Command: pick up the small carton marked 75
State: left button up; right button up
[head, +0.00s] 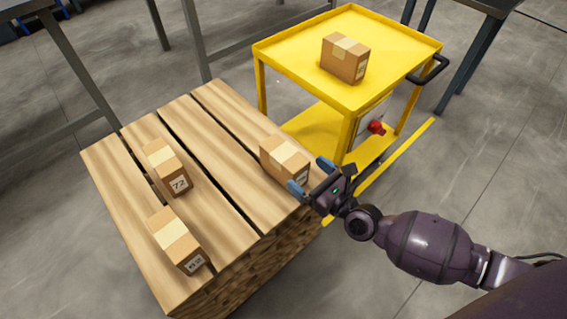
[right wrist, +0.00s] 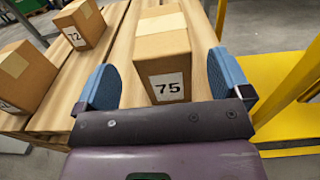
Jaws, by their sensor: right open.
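The small carton marked 75 (right wrist: 163,55) stands on the wooden pallet between the fingers of my right gripper (right wrist: 160,82) in the right wrist view, its label facing me. In the head view the same carton (head: 284,160) stands near the pallet's right edge. My right gripper (head: 312,174) is open, with one blue finger to each side of the carton's near end. Gaps show between the fingers and the carton. The near end of the carton is partly hidden by the gripper in the head view. My left gripper is not in view.
A carton marked 72 (head: 166,168) and another carton (head: 176,240) stand on the left part of the pallet (head: 215,98). A yellow cart (head: 290,62) beyond the pallet bears one carton (head: 345,58). Its rail and posts are close to the right gripper. Grey table legs stand behind.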

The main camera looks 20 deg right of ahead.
aim_at(292, 159)
jog(key=shift+x, duration=3.1)
jog(key=shift+d, duration=0.1)
jog(key=shift+c, duration=0.2)
jog(key=c, duration=1.2)
jog(key=shift+r, duration=0.1)
jog(key=shift+c, duration=0.3)
